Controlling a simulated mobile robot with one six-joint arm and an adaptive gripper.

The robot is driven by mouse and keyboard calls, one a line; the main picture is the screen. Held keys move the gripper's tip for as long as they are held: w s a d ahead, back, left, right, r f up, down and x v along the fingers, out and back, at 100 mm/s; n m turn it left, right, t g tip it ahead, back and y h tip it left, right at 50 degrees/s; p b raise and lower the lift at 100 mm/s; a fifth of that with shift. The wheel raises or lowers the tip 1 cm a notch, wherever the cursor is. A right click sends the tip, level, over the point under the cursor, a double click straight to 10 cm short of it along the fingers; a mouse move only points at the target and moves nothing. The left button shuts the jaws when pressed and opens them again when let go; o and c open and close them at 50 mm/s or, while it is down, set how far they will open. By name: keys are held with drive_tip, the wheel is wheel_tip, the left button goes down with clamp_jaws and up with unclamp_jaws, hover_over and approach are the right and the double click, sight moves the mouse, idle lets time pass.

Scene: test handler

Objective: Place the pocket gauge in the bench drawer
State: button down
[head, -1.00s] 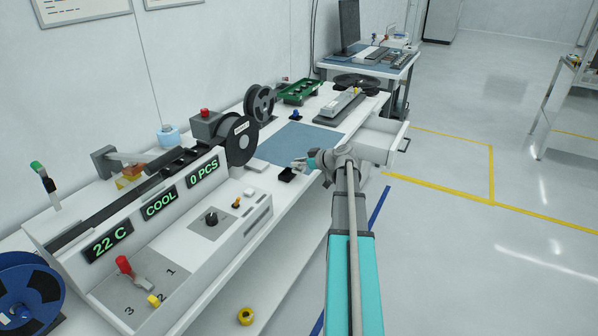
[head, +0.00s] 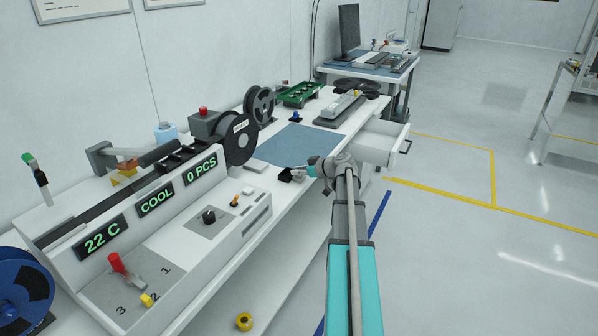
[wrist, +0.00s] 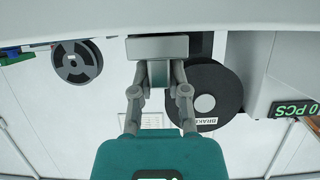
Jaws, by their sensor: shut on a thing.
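My gripper (head: 294,172) is at the bench's front edge, near the blue mat; it looks small and partly hidden by my arm. In the wrist view my gripper (wrist: 158,62) is shut on a plain grey block, which I take to be the pocket gauge (wrist: 157,47). In the head view a small dark shape at the fingertips seems to be the same gauge (head: 285,176); its height over the bench is unclear. The bench drawer (head: 376,150) is pulled open at the bench's right end, beyond my gripper and to its right. Its floor is mostly hidden.
The blue mat (head: 300,144) is mostly bare. The tester with displays (head: 155,202) fills the left of the bench. Black reels (head: 239,142), a green tray (head: 299,93) and a grey device (head: 341,107) stand behind. Open floor (head: 460,240) lies to the right.

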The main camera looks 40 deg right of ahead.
drive_tip(key=shift+f, duration=0.15)
drive_tip(key=c, duration=0.6)
unclamp_jaws()
drive_tip(key=shift+c, duration=0.2)
drive_tip(key=shift+r, duration=0.2)
drive_tip(key=shift+s+r, duration=0.1)
drive_tip(key=shift+s, duration=0.05)
drive_tip(key=p+v, duration=0.4)
drive_tip(key=v, duration=0.7)
drive_tip(key=shift+s+d+p, duration=0.25)
drive_tip(key=shift+p, duration=0.1)
